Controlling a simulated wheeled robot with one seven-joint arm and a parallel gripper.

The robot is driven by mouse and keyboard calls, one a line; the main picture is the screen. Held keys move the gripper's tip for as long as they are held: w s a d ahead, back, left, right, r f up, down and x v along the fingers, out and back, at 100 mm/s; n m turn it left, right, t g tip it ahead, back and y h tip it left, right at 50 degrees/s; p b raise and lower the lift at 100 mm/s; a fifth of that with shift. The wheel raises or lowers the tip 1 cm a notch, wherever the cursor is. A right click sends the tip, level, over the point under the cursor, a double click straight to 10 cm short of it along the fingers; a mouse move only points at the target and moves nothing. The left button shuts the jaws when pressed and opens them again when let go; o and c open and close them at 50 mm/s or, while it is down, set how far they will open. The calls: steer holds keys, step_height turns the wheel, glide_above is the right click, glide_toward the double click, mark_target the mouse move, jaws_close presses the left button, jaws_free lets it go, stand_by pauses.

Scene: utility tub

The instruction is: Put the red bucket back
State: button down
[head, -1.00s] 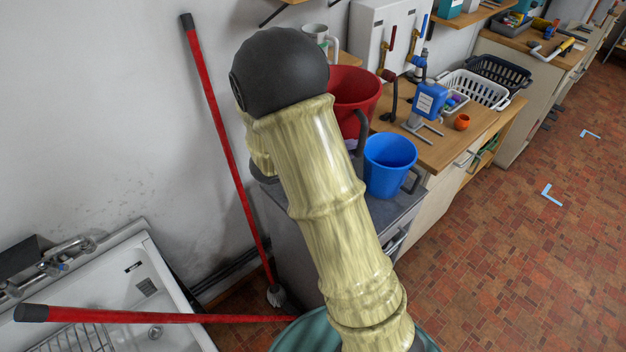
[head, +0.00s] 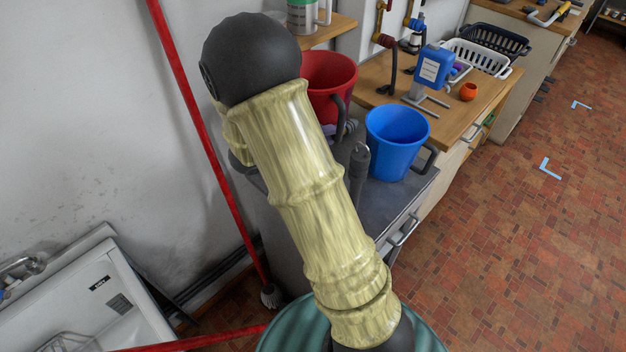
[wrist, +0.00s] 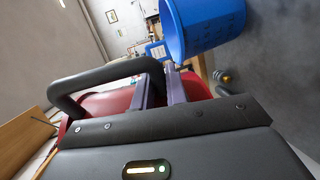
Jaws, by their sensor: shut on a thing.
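The red bucket (head: 328,78) is in the head view, behind my arm and left of the blue bucket. Its dark grey handle (head: 341,118) is on its right side. My gripper (wrist: 160,78) is shut on this handle, which also shows as a dark loop (wrist: 98,72) in the wrist view. The red body (wrist: 108,103) shows behind the fingers there. My arm hides the bucket's lower part, so I cannot tell whether it rests on the grey cabinet top (head: 385,205).
A blue bucket (head: 397,145) stands on the grey cabinet close to my gripper; it is large in the wrist view (wrist: 205,25). A wooden counter (head: 440,120) holds a blue dispenser (head: 434,68), an orange cup (head: 468,91) and baskets.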

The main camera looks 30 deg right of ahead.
step_height(320, 180, down, 8)
steer(key=b, duration=0.7)
steer(key=shift+w, duration=0.3)
steer(key=shift+f, duration=0.1)
steer(key=shift+f+b, duration=0.8)
steer(key=shift+f, duration=2.3)
steer(key=shift+f+b, duration=0.45)
steer(key=shift+f, duration=1.5)
steer(key=c, duration=1.4)
jaws_free()
steer(key=shift+f, duration=0.1)
